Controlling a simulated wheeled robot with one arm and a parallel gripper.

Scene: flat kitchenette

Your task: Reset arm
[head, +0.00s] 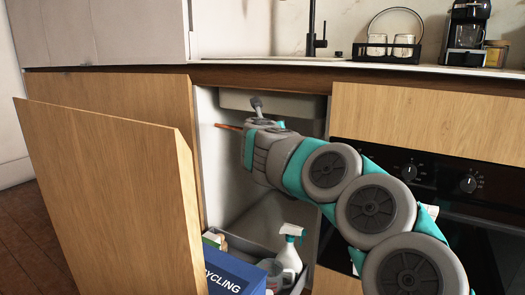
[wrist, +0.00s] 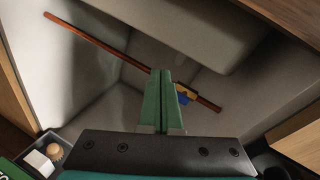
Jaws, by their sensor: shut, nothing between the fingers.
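My gripper (wrist: 166,72) is shut and empty, its two green fingers together in the wrist view. In the head view my arm reaches into the open under-sink cabinet (head: 212,150), and the fingertips cannot be made out there. A copper pipe (wrist: 90,38) runs across the cabinet's back in the wrist view, with a blue and yellow valve (wrist: 185,94) on it just right of the fingers. I cannot tell whether the fingers touch the pipe or valve. A bit of the pipe (head: 229,127) also shows in the head view.
The open wooden cabinet door (head: 110,190) stands left of my arm. Below are a spray bottle (head: 289,250) and a blue recycling box (head: 234,272). An oven (head: 470,215) is at the right, under the counter (head: 300,62). The sink's underside (wrist: 200,30) hangs above.

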